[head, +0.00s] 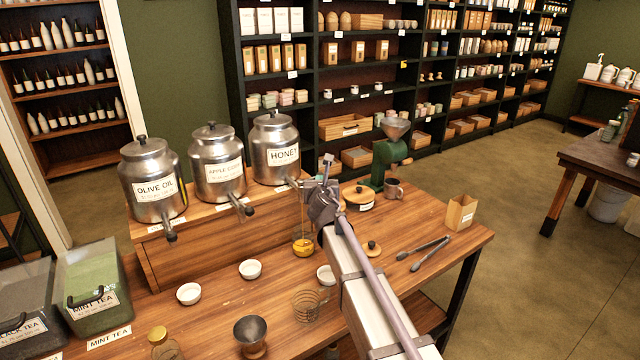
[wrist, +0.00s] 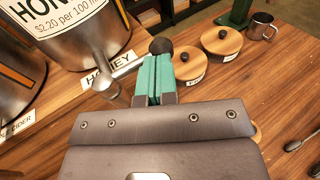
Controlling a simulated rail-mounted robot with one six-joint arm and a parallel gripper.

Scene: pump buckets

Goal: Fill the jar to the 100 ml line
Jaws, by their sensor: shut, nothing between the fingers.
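The honey dispenser (head: 275,150), a steel can labelled HONEY, stands at the right end of the raised wooden shelf. Its tap also shows in the wrist view (wrist: 108,80). A small glass jar (head: 303,244) with amber honey in its lower part stands upright on the table below that tap. A thin amber streak seems to run down into it. The 100 ml line is too small to make out. My gripper (head: 325,175) is shut and empty at the tap. In the wrist view its teal fingers (wrist: 154,75) are together, beside a dark round knob (wrist: 160,46); contact is unclear.
Olive oil (head: 150,180) and apple cider (head: 217,165) dispensers stand left of the honey. White bowls (head: 250,269), a wire whisk-like coil (head: 308,306), a funnel (head: 250,335) and tongs (head: 424,252) lie around the table. A green grinder (head: 388,155) stands behind my arm.

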